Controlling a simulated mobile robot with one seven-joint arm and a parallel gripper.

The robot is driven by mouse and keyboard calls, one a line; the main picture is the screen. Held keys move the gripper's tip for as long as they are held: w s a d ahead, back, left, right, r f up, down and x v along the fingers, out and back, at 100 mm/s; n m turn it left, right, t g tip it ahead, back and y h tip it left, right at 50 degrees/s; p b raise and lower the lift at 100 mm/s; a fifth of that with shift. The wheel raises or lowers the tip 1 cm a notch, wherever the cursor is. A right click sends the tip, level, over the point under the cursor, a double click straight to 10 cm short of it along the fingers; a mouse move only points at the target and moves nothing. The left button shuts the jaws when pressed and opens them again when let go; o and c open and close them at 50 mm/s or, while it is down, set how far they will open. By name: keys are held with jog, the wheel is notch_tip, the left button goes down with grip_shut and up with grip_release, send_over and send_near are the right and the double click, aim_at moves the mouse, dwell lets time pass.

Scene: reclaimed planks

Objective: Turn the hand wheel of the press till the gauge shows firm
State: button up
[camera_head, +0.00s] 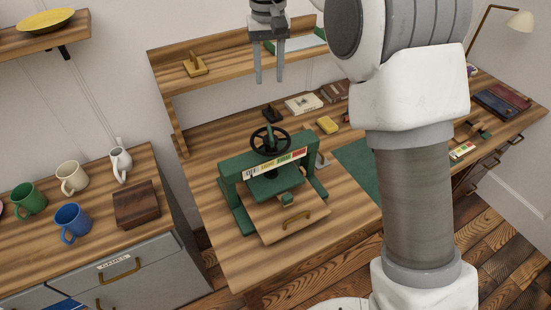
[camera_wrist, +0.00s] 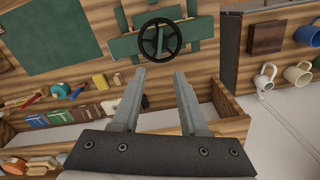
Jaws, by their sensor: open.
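A green press (camera_head: 237,173) stands on the wooden workbench. Its black hand wheel (camera_head: 271,141) sits on top around a green screw post; the wheel also shows in the wrist view (camera_wrist: 160,39). A gauge strip (camera_head: 275,164) on the press's front beam has white, yellow, green and red bands; I cannot make out a pointer on it. A wooden board with a brass handle (camera_head: 298,222) lies at the press's base. My gripper (camera_head: 268,82) is open and empty, above and behind the wheel, apart from it. In the wrist view its fingers (camera_wrist: 158,72) point toward the wheel.
A wooden shelf (camera_head: 215,76) runs behind my gripper, holding a small wooden stand (camera_head: 195,66). A yellow block (camera_head: 327,125), books (camera_head: 304,103) and a green mat (camera_head: 357,167) lie right of the press. Mugs (camera_head: 72,222) stand on the left cabinet. My arm hides part of the bench.

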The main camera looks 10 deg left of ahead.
aim_at(270, 131)
jog(key=p, duration=0.4)
jog(key=shift+r, duration=0.2)
notch_tip(270, 131, down, 18)
jog(key=shift+p, duration=0.4)
grip_shut()
